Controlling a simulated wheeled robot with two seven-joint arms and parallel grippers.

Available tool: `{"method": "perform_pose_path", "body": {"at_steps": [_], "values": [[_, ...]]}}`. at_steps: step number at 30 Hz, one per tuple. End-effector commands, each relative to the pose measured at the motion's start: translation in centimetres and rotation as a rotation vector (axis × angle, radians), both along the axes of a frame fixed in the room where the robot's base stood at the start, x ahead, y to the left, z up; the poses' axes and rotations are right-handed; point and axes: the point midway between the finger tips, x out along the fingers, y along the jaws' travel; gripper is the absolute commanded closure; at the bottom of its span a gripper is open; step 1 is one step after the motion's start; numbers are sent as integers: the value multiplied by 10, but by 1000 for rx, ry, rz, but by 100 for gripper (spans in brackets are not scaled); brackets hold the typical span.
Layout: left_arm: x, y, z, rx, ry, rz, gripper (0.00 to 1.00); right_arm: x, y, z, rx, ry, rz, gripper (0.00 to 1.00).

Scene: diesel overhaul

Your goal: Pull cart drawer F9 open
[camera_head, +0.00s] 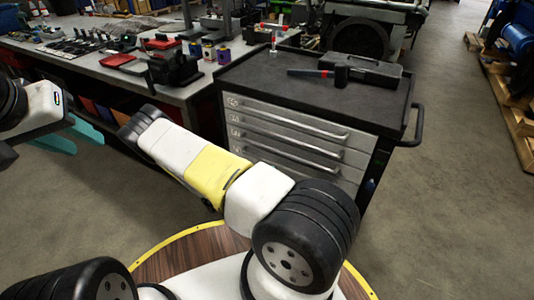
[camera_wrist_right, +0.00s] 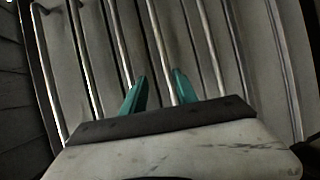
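The grey tool cart (camera_head: 385,103) has a stack of drawers on its front, and they look closed. Each visible drawer (camera_head: 290,125) has a long bar handle; the small labels at the left ends are too small to read, so I cannot tell which is F9. In the right wrist view, my right gripper (camera_wrist_right: 160,77) is open with teal fingers. A drawer handle (camera_wrist_right: 158,45) runs between the fingertips; contact is unclear. In the head view my arm hides the right gripper and the lower drawers. My left gripper (camera_head: 86,138) is open and empty at the left, away from the cart.
A workbench (camera_head: 205,78) with tools and a vise stands left of the cart. The floor right of the cart is clear up to pallets (camera_head: 515,125).

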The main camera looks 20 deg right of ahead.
Motion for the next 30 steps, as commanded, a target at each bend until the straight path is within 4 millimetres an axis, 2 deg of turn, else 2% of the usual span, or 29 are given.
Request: {"method": "perform_pose_path", "body": {"at_steps": [3, 8, 21, 30], "values": [[0, 0, 0, 0, 0, 0, 64, 1, -2, -15, -37, 0, 54, 65], [0, 0, 0, 0, 0, 0, 64, 3, -10, -20, -49, -3, 71, 65], [0, 0, 0, 0, 0, 0, 64, 19, -70, -32, -46, -2, 68, 65], [0, 0, 0, 0, 0, 0, 64, 21, -78, -33, -46, -2, 68, 65]]}}
